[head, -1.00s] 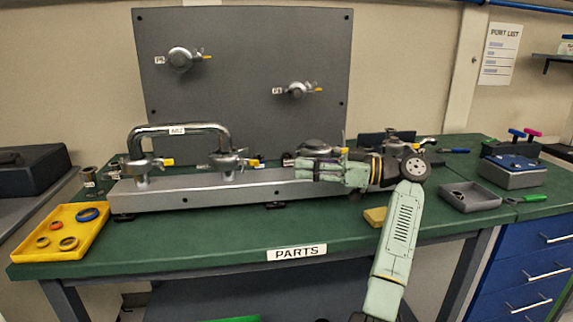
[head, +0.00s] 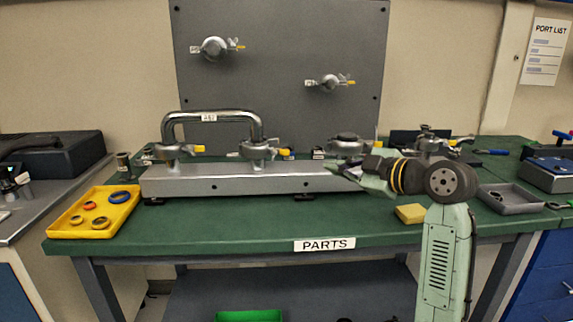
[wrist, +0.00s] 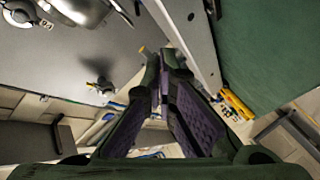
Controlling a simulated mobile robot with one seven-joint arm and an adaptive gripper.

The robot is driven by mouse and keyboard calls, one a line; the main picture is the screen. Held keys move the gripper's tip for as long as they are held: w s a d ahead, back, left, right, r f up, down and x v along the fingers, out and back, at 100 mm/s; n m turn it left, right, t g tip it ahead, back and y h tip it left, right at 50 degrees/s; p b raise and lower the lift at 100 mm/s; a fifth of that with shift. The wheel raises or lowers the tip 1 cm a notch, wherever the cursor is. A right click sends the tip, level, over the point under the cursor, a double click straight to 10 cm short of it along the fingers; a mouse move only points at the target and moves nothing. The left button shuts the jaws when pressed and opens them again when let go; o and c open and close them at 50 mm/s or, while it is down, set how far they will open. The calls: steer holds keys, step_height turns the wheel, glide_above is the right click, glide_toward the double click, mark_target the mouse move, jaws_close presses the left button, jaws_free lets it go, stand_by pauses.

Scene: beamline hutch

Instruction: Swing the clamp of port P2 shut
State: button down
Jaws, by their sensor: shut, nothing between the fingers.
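A long metal rail (head: 230,181) on the green bench carries several clamped ports. Two of them, the left (head: 172,151) and the second (head: 260,150), join a bent steel tube (head: 210,118). A third capped port (head: 345,143) stands behind my gripper, with an upright yellow-tipped lever (head: 376,136) to its right. A fourth port (head: 428,145) is right of it. The rail labels are too small to read, so I cannot tell which is P2. My gripper (head: 350,172) is in front of the third port; in the wrist view its fingers (wrist: 160,76) are together and empty.
A grey panel (head: 285,45) behind holds two more clamped ports. A yellow tray (head: 75,225) with rings lies left. A yellow block (head: 410,213) and a grey tray (head: 512,197) lie right. The bench front is mostly clear.

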steer(key=s+a+r+n+t+h+b, duration=0.1)
steer(key=s+a+n+t+h+b, duration=0.1)
steer(key=s+a+n+t, duration=0.5)
steer(key=m+g+p, duration=0.1)
steer(key=g+p, duration=0.2)
steer(key=p, duration=0.1)
glide_toward(275, 152)
steer(key=w+a, duration=0.3)
steer(key=a, duration=0.1)
steer(key=shift+w+d+r+p, duration=0.1)
steer(key=shift+w+d+p, duration=0.5)
steer(key=shift+w, duration=0.25)
steer(key=shift+w+d, duration=0.15)
steer(key=shift+w, duration=0.4)
